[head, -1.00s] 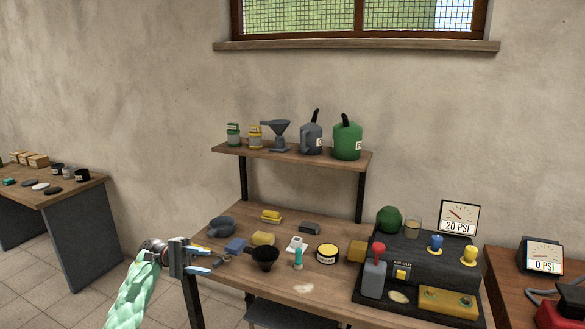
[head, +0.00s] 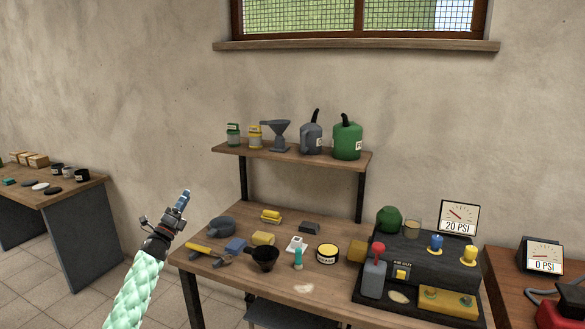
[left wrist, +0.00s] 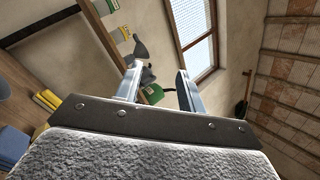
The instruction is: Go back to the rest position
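My left gripper (head: 184,198) is raised at the left of the workbench, beside its front left corner and pointing up. In the left wrist view its two fingers (left wrist: 158,88) stand apart with nothing between them. The wooden workbench (head: 225,278) fills the middle of the head view. A yellow-handled tool (head: 205,250) lies on its left edge, apart from the gripper. My right gripper is not in the head view.
The bench holds a black funnel (head: 264,256), a yellow-lidded tin (head: 327,253) and a control panel (head: 415,265) with a gauge (head: 459,217). A shelf (head: 290,155) with cans stands behind. Another table (head: 60,195) is at the far left. Open floor lies between the tables.

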